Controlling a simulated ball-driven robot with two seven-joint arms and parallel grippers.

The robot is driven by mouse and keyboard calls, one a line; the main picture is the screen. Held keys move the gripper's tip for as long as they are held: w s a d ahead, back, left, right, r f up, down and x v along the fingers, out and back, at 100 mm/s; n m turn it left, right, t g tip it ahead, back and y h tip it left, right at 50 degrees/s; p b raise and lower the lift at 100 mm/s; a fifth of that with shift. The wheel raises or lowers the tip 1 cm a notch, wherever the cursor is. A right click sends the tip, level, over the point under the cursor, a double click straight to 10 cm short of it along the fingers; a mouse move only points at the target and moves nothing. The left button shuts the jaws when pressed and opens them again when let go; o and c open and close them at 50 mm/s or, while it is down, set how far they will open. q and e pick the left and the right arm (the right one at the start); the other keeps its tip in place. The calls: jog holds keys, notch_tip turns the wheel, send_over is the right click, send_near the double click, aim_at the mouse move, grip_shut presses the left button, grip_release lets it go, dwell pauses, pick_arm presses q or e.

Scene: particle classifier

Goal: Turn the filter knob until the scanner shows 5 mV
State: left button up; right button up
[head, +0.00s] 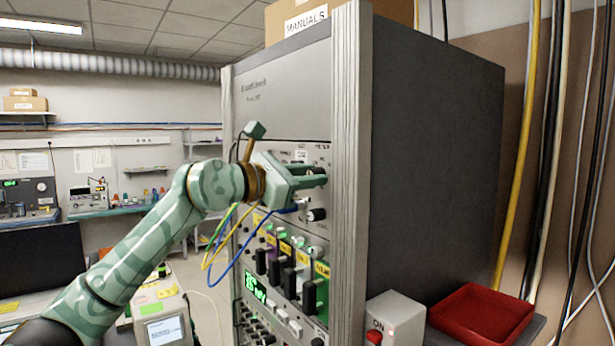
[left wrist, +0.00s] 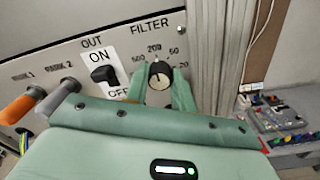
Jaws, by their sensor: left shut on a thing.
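The filter knob (left wrist: 158,76) is a dark round knob with a light pointer, under the FILTER label in the left wrist view. Its scale reads 500, 200, 50 and 20, and its pointer is roughly upward, near 200. My left gripper (head: 322,176) is shut on it, with one green finger at each side of the knob in the left wrist view (left wrist: 160,84). In the head view the gripper hides the knob. A green lit display (head: 255,288) sits low on the rack; its digits are too small to read surely. My right gripper is not in view.
An ON/OFF switch (left wrist: 104,75) and orange and grey plugs (left wrist: 18,108) are left of the knob. Yellow and blue cables (head: 222,247) hang below my gripper. A red tray (head: 480,312) and a grey ON box (head: 394,318) stand right of the rack.

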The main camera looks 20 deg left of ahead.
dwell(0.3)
pick_arm(q)
jog(key=o, duration=1)
jog(key=b+v, duration=0.5)
jog(key=v, duration=1.1)
jog(key=shift+s+a+f, duration=0.1)
jog(key=shift+s, duration=0.05)
